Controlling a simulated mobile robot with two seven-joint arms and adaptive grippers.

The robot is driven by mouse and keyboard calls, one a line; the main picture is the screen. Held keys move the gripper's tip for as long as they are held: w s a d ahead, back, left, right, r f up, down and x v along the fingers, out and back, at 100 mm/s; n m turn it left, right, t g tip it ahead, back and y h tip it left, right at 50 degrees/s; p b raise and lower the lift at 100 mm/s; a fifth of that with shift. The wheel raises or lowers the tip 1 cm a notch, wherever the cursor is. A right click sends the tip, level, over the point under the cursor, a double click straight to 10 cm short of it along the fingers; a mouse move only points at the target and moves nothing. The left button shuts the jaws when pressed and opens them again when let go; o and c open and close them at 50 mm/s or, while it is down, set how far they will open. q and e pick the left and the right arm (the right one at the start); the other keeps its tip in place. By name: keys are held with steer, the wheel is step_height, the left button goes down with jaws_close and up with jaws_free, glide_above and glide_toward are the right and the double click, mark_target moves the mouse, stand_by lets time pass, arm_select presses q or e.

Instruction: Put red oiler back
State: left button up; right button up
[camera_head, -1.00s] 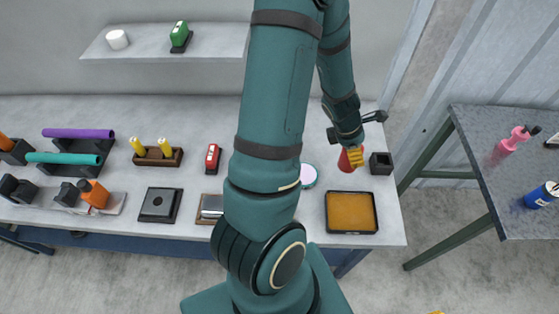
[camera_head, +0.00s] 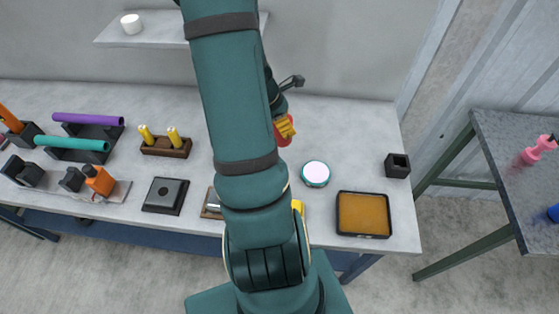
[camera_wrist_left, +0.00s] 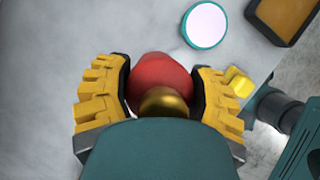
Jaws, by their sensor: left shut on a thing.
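The red oiler (camera_head: 279,136) is between the yellow fingers of my left gripper (camera_head: 285,127), beyond the arm in the head view. In the left wrist view, the oiler's rounded red body (camera_wrist_left: 160,75) and a brass-coloured part (camera_wrist_left: 165,103) sit between the two fingers (camera_wrist_left: 163,82), which are closed on it. Its lower part is hidden. The oiler is over the workbench (camera_head: 345,120); I cannot tell its height. My right gripper cannot be made out.
A round white-topped tin (camera_head: 316,173), an orange-filled black tray (camera_head: 363,214) and a square black holder (camera_head: 397,166) stand at right. A yellow-pegged wooden block (camera_head: 166,147) stands left. A small yellow thing (camera_head: 297,206) shows beside my arm. The back-right bench is clear.

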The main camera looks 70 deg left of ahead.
arm_select(q)
steer(key=shift+s+a+f, duration=0.1)
steer(key=shift+s+a, duration=0.05)
steer(key=shift+s, duration=0.15)
step_height(320, 180, down, 10)
steer(key=b, duration=0.3)
steer(key=shift+r, duration=0.25)
steer(key=shift+f, duration=0.15)
steer(key=shift+f+b, duration=0.15)
steer(key=shift+b, duration=0.25)
steer(key=o, duration=1.3)
